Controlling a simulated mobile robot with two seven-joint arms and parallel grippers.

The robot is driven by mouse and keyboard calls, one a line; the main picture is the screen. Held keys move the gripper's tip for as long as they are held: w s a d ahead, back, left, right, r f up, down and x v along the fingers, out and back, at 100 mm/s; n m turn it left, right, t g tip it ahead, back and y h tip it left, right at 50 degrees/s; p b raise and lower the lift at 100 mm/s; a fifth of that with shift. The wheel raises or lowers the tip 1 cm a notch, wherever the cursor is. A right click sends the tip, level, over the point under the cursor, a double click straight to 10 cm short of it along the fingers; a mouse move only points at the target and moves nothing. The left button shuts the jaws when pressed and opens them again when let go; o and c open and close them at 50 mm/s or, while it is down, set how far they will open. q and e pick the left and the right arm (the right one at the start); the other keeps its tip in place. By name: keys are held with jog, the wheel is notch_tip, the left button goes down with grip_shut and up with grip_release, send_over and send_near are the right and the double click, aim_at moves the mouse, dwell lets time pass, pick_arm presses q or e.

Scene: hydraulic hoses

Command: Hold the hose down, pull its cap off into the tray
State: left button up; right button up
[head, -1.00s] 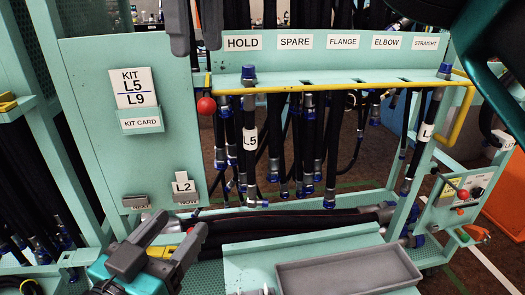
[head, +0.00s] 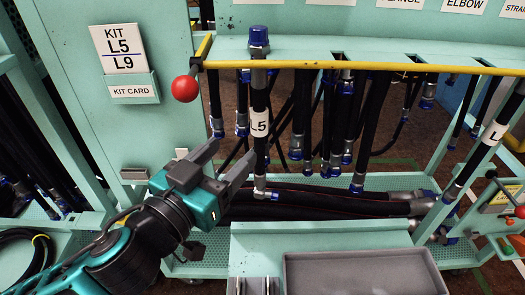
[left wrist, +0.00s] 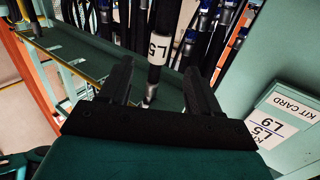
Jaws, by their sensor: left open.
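The L5 hose (head: 260,100) hangs upright from the left slot of the rack, its white L5 label facing me. A blue cap (head: 259,37) sits on its top end above the shelf. My left gripper (head: 231,157) is open, just left of the hose below the label; I cannot tell if it touches. In the left wrist view the gripper (left wrist: 157,73) is open, with the labelled hose (left wrist: 160,48) showing beyond and between its fingers. The grey tray (head: 362,273) is at the bottom and looks empty. My right gripper is out of view.
A yellow bar (head: 370,67) runs along the shelf front, with a red ball knob (head: 185,89) at its left. Several other hoses hang to the right. A bundle of dark hoses (head: 320,201) lies behind the tray. The kit sign panel (head: 120,60) stands left.

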aim_at(255, 129)
pick_arm(q)
jog(key=x, duration=1)
jog(key=shift+w+d, duration=0.2)
jog(key=shift+w, duration=0.1)
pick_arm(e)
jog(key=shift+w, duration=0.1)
pick_arm(q)
jog(key=shift+c, duration=0.4)
grip_shut()
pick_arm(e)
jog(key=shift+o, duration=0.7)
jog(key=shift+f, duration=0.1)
